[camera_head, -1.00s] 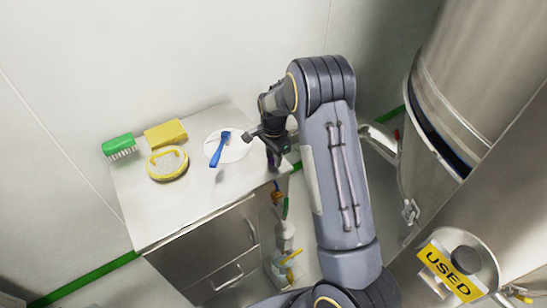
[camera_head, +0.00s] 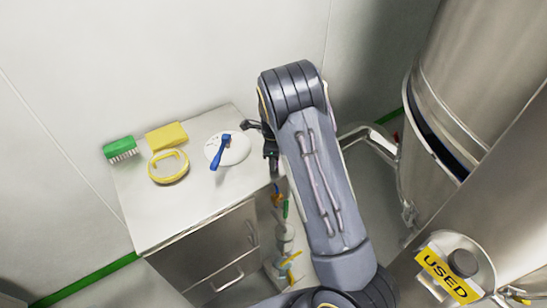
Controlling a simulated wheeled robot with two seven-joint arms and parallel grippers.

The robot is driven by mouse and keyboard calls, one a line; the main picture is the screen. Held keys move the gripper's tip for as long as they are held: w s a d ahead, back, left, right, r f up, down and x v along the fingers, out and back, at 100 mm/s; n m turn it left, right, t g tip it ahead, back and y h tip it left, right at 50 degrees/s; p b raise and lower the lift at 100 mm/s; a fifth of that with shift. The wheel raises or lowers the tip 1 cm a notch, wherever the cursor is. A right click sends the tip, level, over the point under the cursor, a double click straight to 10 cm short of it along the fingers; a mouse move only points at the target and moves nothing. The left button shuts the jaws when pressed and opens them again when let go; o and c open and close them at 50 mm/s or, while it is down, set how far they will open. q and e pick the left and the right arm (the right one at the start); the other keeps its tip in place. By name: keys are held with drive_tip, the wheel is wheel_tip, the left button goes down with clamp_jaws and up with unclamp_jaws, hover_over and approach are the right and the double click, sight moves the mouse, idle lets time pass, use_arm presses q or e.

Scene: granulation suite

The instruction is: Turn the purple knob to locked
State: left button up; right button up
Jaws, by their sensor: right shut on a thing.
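My right gripper (camera_head: 270,155) is at the right edge of the steel cabinet (camera_head: 190,207), mostly hidden behind my own right arm. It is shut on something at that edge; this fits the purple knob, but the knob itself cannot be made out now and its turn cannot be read. My left gripper is not in view.
On the cabinet top lie a green brush (camera_head: 121,148), a yellow sponge (camera_head: 166,136), a yellow-rimmed round item (camera_head: 168,166) and a blue-handled tool (camera_head: 221,151) on a white disc. Large steel vessels and a yellow USED sign (camera_head: 447,275) stand at right.

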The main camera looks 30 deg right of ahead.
drive_tip(key=shift+m, duration=0.4)
drive_tip(key=o, duration=1)
drive_tip(key=shift+c, duration=0.2)
wheel_tip(320, 180, up, 8)
drive_tip(key=shift+f, duration=0.15)
